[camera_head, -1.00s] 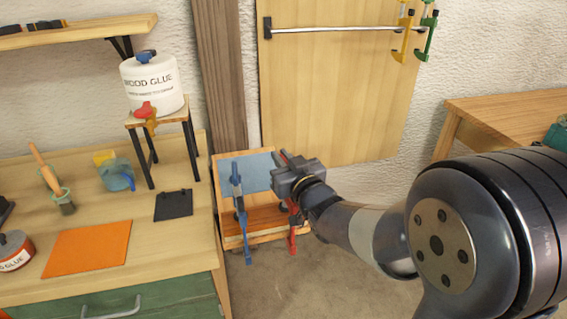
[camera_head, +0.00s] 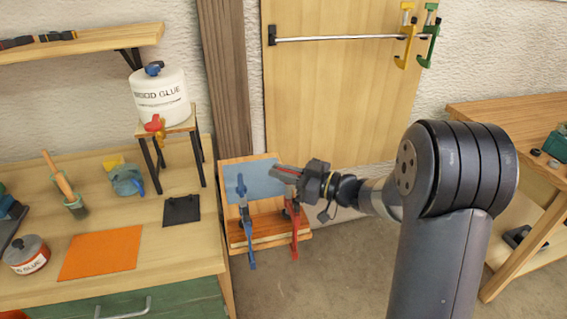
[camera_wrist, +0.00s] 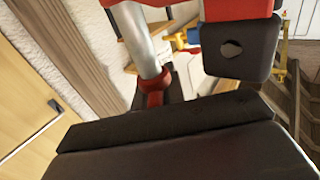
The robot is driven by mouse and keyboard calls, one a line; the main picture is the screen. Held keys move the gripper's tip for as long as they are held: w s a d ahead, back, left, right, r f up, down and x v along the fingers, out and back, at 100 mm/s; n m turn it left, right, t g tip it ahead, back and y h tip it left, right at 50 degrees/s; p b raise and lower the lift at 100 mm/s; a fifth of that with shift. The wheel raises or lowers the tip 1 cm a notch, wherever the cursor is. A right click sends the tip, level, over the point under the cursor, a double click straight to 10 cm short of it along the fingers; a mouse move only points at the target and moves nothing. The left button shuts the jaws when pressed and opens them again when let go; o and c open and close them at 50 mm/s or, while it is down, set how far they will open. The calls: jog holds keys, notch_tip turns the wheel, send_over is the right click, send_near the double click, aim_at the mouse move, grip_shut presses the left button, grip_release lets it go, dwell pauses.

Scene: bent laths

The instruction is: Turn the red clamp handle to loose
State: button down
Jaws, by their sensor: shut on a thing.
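The red clamp (camera_head: 295,238) stands at the right front of a low wooden stand (camera_head: 267,243), upright, its upper part partly hidden by my gripper. My gripper (camera_head: 286,174) points left across its top and is shut on its red handle, mostly hidden between the fingers. In the wrist view a silver rod (camera_wrist: 141,42) with a red collar (camera_wrist: 155,88) shows close up, beyond a dark finger across the bottom. A red and black part fills the upper right there; I cannot tell whose it is.
A blue clamp (camera_head: 246,222) stands just left of the red one, before a blue-grey panel (camera_head: 262,186). The workbench (camera_head: 205,240) is close on the left, with a glue jug (camera_head: 160,100) on a small stool. Floor to the right is clear up to another table (camera_head: 500,112).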

jog(key=shift+s+f+n+g+y+p, duration=0.15)
jog(key=shift+n+g+p, duration=0.3)
jog(key=shift+n+g, duration=1.2)
jog(key=shift+s+r+n+g+y+p, duration=0.15)
jog(key=shift+n+g+p, duration=0.55)
jog(key=shift+g, duration=1.65)
jog(key=shift+s+f+n+g+y+p, duration=0.15)
jog(key=shift+s+n+g+p, duration=0.1)
jog(key=shift+n+g, duration=1.55)
jog(key=shift+g, duration=0.3)
jog(key=c, duration=1.5)
grip_release()
jog(key=shift+p+v, duration=1.55)
jog(key=shift+v, duration=3.8)
